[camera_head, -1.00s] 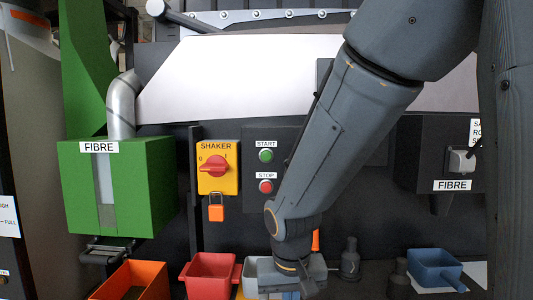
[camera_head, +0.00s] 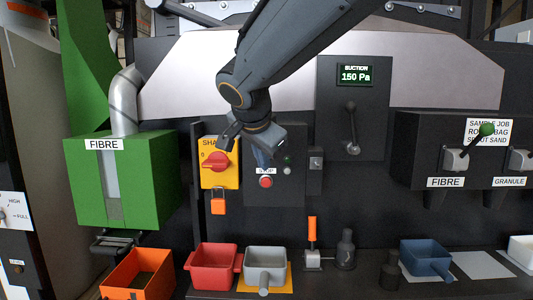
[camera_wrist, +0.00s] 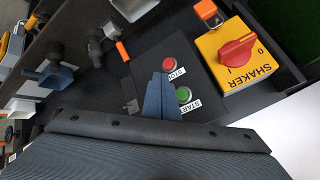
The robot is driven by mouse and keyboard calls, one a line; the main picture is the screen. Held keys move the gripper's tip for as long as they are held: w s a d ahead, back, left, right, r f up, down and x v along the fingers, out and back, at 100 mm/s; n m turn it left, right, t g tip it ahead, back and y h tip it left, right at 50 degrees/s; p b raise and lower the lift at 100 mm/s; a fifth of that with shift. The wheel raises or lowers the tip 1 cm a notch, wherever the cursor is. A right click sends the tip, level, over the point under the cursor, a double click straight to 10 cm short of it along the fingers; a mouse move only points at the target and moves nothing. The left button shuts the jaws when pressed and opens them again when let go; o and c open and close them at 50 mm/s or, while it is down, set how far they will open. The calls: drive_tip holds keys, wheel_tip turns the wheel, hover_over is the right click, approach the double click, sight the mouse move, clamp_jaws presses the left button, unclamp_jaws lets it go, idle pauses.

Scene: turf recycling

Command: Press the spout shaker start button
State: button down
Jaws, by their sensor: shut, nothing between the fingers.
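The green START button (camera_wrist: 183,94) sits on a dark panel in the wrist view, with its START label beside it. The red STOP button (camera_wrist: 169,63) is next to it and also shows in the head view (camera_head: 265,182). My gripper (camera_head: 262,165) is in front of the panel in the head view and hides the START button there. In the wrist view the shut fingers (camera_wrist: 160,80) are empty and lie beside the two buttons. I cannot tell whether the fingertips touch the panel.
A yellow SHAKER switch (camera_head: 220,162) with a red knob and an orange padlock (camera_head: 218,203) is just left of my gripper. A green FIBRE box (camera_head: 120,180) stands further left. Red (camera_head: 212,282) and grey (camera_head: 265,257) trays sit below on the bench.

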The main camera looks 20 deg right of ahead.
drive_tip(key=shift+w, duration=0.1)
drive_tip(key=w+d+p, duration=0.2)
drive_tip(key=w, duration=0.6)
drive_tip(key=shift+d, duration=0.35)
drive_tip(key=shift+w, duration=0.2)
idle(1.7)
drive_tip(key=shift+w+d, duration=0.15)
drive_tip(key=shift+w, duration=0.15)
drive_tip(key=shift+w+d+b, duration=0.15)
drive_tip(key=shift+w+b, duration=0.3)
idle(0.8)
drive_tip(key=shift+s, duration=0.15)
drive_tip(key=shift+s+a+b, duration=0.3)
drive_tip(key=shift+s+b, duration=0.35)
drive_tip(key=shift+s, duration=0.05)
drive_tip(key=shift+s, duration=0.1)
